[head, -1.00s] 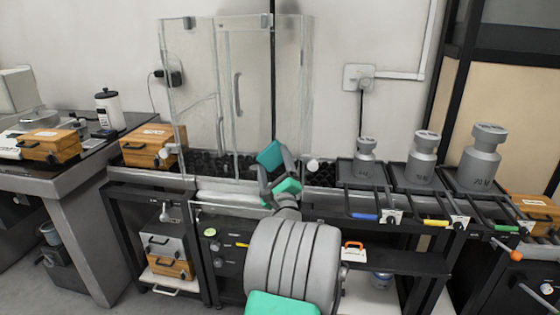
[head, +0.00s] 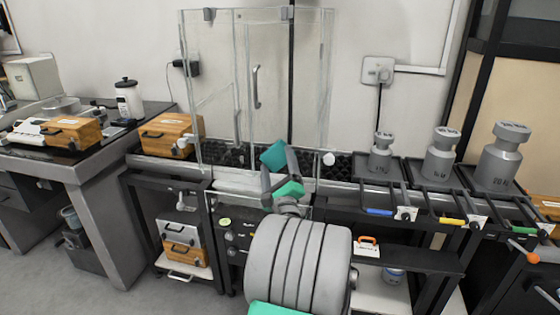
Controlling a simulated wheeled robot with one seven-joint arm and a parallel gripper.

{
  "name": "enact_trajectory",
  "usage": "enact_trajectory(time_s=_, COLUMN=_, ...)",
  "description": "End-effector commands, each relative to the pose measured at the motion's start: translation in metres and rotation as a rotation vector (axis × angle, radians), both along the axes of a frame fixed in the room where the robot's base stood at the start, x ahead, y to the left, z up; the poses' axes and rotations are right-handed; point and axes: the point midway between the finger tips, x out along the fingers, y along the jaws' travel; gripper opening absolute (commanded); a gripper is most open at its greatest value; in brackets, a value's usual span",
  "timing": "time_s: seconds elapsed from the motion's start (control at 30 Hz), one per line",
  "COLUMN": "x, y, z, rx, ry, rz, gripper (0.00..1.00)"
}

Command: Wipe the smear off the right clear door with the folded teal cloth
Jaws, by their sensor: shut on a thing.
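My gripper (head: 275,170) is shut on the folded teal cloth (head: 273,155), whose upper part sticks out beyond the fingers. It is in front of the lower part of the clear cabinet. The right clear door (head: 275,105) is upright, with a grey vertical handle (head: 256,87) near its left side. The left clear door (head: 215,125) has its own handle (head: 236,125), lower in the picture. I cannot make out the smear clearly. I cannot tell whether the cloth touches the door. My gripper and cloth hide part of the cabinet's lower edge.
Several grey weights, including a large one (head: 503,155), stand on racks to the right. A wooden case (head: 165,135) is left of the cabinet. A side table (head: 85,160) at left holds another case and a white jar (head: 129,100). Floor shows at lower left.

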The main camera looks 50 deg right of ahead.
Motion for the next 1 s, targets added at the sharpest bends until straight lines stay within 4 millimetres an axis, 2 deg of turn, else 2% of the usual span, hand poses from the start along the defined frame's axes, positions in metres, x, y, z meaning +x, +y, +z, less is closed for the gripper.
enact_trajectory(time_s=0.1, x=-0.003, y=0.007, z=0.000, rx=0.000, ry=-0.001, rz=-0.001, gripper=0.48)
enact_trajectory(time_s=0.4, x=-0.005, y=0.010, z=0.000, rx=0.000, ry=-0.001, rz=-0.001, gripper=0.48)
enact_trajectory(time_s=0.7, x=-0.015, y=0.034, z=0.000, rx=-0.001, ry=-0.001, rz=-0.002, gripper=0.48)
enact_trajectory(time_s=1.0, x=-0.014, y=0.037, z=0.000, rx=-0.001, ry=-0.001, rz=0.003, gripper=0.48)
